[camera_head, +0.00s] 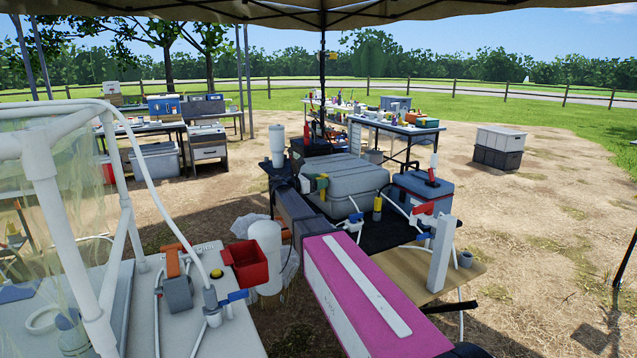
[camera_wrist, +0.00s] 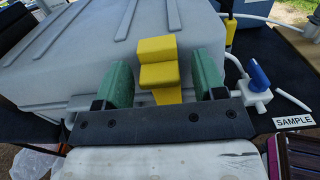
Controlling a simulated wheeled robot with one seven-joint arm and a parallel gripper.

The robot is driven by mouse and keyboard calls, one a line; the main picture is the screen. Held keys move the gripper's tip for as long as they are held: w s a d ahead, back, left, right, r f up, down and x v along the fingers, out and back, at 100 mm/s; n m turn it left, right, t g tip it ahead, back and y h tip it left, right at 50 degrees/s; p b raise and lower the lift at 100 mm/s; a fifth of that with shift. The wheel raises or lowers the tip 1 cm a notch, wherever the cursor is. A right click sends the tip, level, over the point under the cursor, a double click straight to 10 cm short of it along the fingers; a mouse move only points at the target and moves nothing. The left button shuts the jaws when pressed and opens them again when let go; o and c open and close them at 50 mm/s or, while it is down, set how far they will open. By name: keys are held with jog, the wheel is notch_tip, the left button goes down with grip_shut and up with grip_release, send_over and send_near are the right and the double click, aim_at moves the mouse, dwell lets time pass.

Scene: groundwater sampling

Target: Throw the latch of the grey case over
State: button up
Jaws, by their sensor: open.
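The grey case (camera_head: 355,182) is closed, with a ribbed lid, and stands on a black-topped table. It fills the upper part of the wrist view (camera_wrist: 70,50). Its yellow stepped latch (camera_wrist: 158,68) is on the side facing me. My gripper (camera_wrist: 163,78) is open, with one green finger to the left of the latch and one to the right. Narrow gaps show between the latch and both fingers, smaller on the left. In the head view my gripper (camera_head: 314,184) is at the case's near left edge, and it partly hides the latch.
A blue-handled valve (camera_wrist: 258,80) with white tubing is close to the right of my gripper. A blue-grey cooler (camera_head: 422,188) stands right of the case. A white cylinder (camera_head: 265,252) stands nearer, at left.

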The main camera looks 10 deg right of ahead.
grip_shut()
